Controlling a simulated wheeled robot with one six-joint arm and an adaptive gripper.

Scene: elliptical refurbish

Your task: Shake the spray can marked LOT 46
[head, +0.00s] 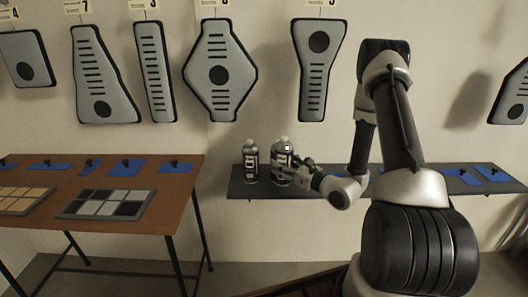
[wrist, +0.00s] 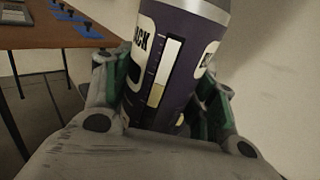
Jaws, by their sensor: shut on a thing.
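Two dark spray cans with white lettering are at the left end of the dark wall shelf (head: 240,187). My gripper (head: 284,170) is around the right can (head: 280,153), with its fingers shut on it. The can looks upright; I cannot tell whether its base touches the shelf. In the wrist view, this can (wrist: 178,60) fills the middle between the two green-padded fingers and shows the letters "ACK". The left can (head: 250,161) stands upright beside it on the shelf. No lot number is readable on either can.
A brown table (head: 185,176) with blue pads and a tray of grey and black tiles (head: 107,203) stands at the left. More blue pads (head: 490,172) lie on the shelf at the right. Grey panels (head: 220,75) hang on the wall above.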

